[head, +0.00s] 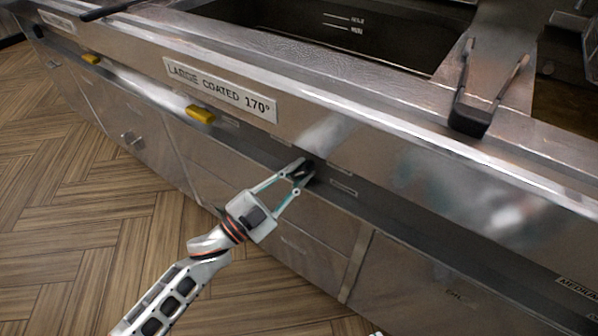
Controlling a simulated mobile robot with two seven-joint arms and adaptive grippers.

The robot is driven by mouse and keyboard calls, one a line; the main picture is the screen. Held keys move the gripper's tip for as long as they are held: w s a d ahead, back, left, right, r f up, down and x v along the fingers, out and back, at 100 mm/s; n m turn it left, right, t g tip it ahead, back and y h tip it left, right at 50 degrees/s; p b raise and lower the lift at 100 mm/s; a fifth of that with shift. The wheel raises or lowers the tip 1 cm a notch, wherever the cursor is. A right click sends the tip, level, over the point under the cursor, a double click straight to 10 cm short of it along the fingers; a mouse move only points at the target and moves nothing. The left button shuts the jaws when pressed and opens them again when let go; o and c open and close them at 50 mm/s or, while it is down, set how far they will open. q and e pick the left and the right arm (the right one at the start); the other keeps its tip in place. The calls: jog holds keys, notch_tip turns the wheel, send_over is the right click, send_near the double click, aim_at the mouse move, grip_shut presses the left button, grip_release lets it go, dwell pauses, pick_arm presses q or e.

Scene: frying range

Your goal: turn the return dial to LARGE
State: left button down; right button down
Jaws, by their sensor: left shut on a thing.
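The return dial (307,169) is a small dark knob on the recessed front strip of the steel frying range, near the middle of the head view. My left gripper (303,171) comes up from the lower left, and its fingers are shut on the dial. The fingers cover part of the knob, and its pointer direction cannot be made out. A small label plate (343,187) sits just right of the dial; its text is too small to read.
Yellow handles (201,114) stick out along the front, left of the dial. A sign (220,89) reads LARGE COATED 170°. A black-ended basket hanger or clip (470,118) rests on the top edge at right. Open wood floor (70,190) lies at left.

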pick_arm(q)
jog(key=n+t+y+p, duration=0.1)
jog(key=n+t, duration=0.1)
jog(key=n, duration=0.2)
jog(key=shift+r+n, duration=0.15)
jog(key=shift+n, duration=0.25)
jog(key=n+t+y, duration=0.1)
jog(key=n, duration=0.3)
jog(key=shift+t+p, duration=0.35)
jog(key=shift+t, duration=0.05)
jog(key=shift+n+y, duration=0.4)
jog(key=shift+n, duration=0.4)
jog(key=shift+n+t+y, duration=0.3)
jog(key=shift+n+t, duration=0.1)
jog(key=shift+t, duration=0.1)
pick_arm(e)
jog(key=shift+s+d+f+n, duration=0.3)
jog(key=shift+s+d+f, duration=0.2)
jog(key=shift+d+f, duration=0.35)
jog(key=shift+d+r+h, duration=0.1)
jog(key=shift+h, duration=0.2)
pick_arm(q)
jog(key=c, duration=2)
grip_release()
jog(key=shift+o, duration=0.2)
jog(key=v, duration=1.2)
